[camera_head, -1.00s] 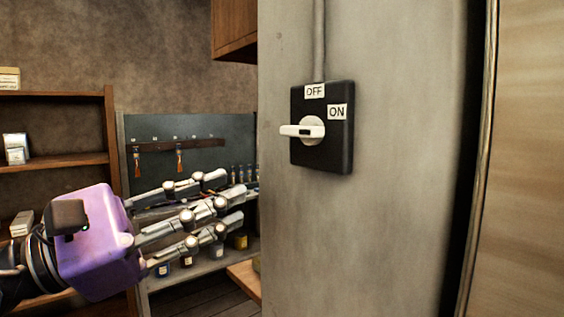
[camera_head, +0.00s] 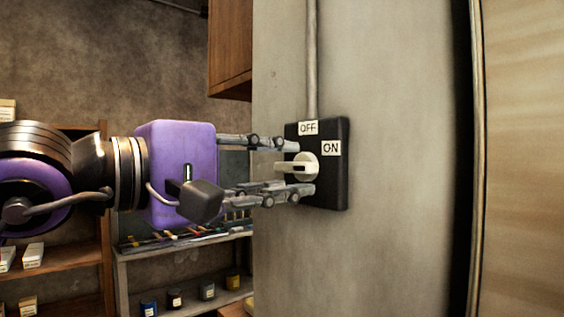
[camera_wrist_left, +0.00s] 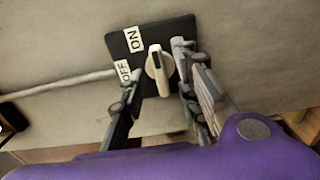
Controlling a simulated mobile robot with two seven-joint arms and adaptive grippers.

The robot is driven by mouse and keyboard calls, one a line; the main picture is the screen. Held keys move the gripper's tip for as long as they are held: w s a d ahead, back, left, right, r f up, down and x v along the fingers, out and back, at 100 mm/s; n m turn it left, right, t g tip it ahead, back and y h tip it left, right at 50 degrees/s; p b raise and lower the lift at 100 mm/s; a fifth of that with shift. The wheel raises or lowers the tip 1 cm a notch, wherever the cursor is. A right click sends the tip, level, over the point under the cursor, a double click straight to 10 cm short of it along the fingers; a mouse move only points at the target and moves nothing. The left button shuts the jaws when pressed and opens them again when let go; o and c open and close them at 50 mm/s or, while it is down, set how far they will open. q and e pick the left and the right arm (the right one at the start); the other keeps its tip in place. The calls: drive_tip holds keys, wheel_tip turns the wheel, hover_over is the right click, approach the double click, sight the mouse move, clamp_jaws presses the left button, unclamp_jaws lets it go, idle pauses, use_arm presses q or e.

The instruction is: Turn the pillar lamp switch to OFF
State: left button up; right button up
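The lamp switch is a black box (camera_head: 333,190) on the grey pillar (camera_head: 400,150), with a white rotary handle (camera_head: 299,167). An OFF label sits at its top and an ON label at its upper right. The handle's long end points left in the head view. My left gripper (camera_head: 296,168) has its fingers open, above and below the handle, with the tips close to the box. In the left wrist view, the handle (camera_wrist_left: 158,70) stands between the spread fingers (camera_wrist_left: 155,80); I cannot tell whether any finger touches it. My right gripper is not in view.
A conduit (camera_head: 311,60) runs up from the switch box. A wooden cabinet (camera_head: 230,45) hangs left of the pillar. Shelves with jars (camera_head: 207,291) stand behind my left arm. A wooden panel (camera_head: 525,150) is at the right. The pillar face right of the switch is clear.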

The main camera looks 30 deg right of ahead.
use_arm(q)
drive_tip(key=shift+d, duration=0.3)
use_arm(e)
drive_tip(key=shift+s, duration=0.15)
use_arm(q)
drive_tip(key=c, duration=0.5)
clamp_jaws()
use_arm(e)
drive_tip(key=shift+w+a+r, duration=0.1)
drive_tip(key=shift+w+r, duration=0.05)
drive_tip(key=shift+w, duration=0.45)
